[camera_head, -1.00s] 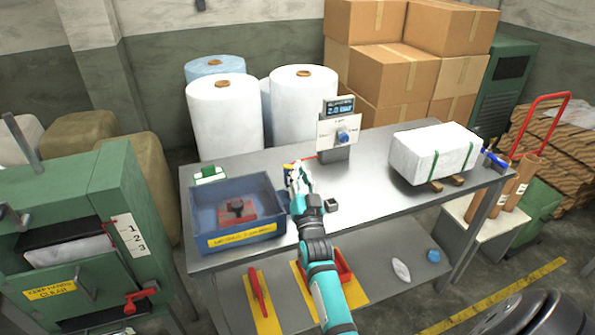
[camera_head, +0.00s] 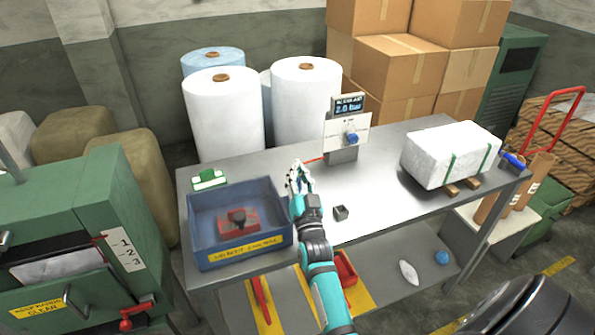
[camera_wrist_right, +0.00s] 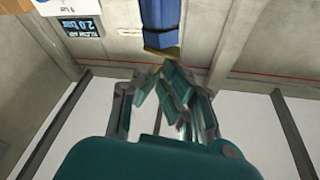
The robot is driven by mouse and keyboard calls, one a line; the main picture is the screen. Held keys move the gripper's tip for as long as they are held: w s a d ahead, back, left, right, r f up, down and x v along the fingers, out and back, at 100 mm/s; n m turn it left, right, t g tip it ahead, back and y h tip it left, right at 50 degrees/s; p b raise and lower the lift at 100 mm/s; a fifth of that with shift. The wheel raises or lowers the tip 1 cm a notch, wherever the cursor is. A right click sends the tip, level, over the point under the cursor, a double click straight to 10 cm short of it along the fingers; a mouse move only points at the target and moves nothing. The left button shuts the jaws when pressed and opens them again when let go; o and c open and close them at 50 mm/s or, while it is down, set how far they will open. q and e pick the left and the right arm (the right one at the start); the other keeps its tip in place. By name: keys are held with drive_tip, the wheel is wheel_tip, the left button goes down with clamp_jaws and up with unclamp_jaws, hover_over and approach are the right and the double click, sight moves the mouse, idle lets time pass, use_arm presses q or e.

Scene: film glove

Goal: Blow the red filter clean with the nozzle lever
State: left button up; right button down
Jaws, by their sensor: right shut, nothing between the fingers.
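The red filter (camera_head: 238,219) lies in the blue tray (camera_head: 241,256) at the left of the bench, with a dark piece on top of it. My right gripper (camera_head: 299,176) is beside the tray's right back corner, its fingers shut and empty. In the right wrist view, a blue body with a brass-coloured end (camera_wrist_right: 160,24) hangs just beyond the fingertips (camera_wrist_right: 176,85); it looks like the nozzle, apart from the fingers. Its lever cannot be made out, and the gripper hides this spot in the head view. My left gripper is out of view.
A regulator (camera_head: 347,134) with a blue knob and a "2.0 bar" display stands at the bench's back. A small dark block (camera_head: 341,212) lies right of my arm. A white wrapped bale (camera_head: 450,155) sits at the right. The bench (camera_head: 385,195) is clear between them.

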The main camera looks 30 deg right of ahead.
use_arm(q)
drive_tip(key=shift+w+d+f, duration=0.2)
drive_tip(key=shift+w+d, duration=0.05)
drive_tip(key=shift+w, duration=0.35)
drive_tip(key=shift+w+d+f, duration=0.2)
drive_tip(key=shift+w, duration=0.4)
use_arm(e)
drive_tip(key=shift+a+f+n+t+y, duration=0.35)
drive_tip(key=shift+f+n+y, duration=0.2)
drive_tip(key=shift+n, duration=0.45)
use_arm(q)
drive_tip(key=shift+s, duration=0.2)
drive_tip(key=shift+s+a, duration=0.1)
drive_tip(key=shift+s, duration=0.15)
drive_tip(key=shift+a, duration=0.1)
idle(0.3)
